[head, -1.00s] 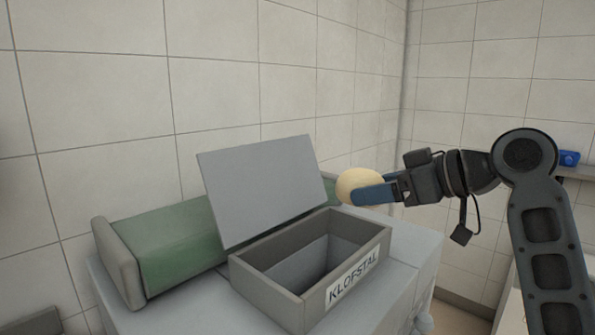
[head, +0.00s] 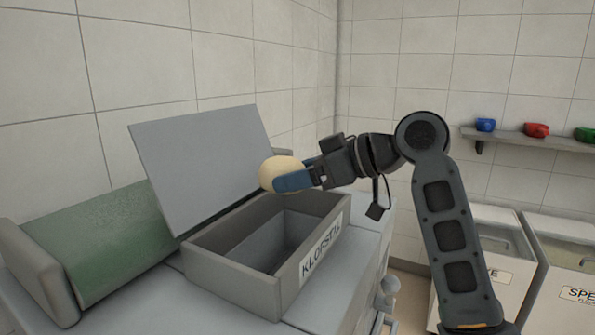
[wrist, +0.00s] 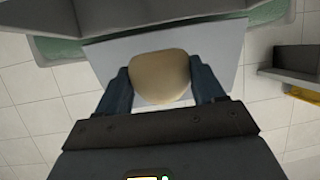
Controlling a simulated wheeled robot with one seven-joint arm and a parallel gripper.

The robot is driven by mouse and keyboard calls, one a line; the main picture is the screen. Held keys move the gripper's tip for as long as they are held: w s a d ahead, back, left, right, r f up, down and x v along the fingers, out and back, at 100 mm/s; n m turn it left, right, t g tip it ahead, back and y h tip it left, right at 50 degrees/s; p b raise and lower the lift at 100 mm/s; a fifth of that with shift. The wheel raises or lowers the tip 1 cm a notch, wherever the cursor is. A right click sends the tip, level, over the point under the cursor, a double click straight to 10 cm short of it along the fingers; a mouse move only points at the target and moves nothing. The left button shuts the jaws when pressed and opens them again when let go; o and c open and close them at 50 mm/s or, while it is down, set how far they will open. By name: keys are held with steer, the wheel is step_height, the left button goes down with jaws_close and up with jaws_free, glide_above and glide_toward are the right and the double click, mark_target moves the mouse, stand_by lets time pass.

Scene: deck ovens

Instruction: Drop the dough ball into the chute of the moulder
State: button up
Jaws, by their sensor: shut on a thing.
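The pale dough ball (head: 281,173) is between the blue fingers of my gripper (head: 290,178), which is shut on it. A tilted grey plate (head: 203,160) rises behind the chute. The wrist view shows the dough ball (wrist: 160,77) held between both fingertips, with the grey plate (wrist: 222,50) beyond it. The ball hides part of the plate.
A green roller or belt (head: 105,240) with a grey end piece lies left of the chute. At right, a wall shelf (head: 510,140) holds blue, red and green bowls. White bins (head: 500,255) stand below it.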

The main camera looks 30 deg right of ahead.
steer(key=shift+f, duration=0.5)
steer(key=o, duration=1.2)
steer(key=shift+b+v, duration=0.75)
steer(key=shift+v, duration=3.2)
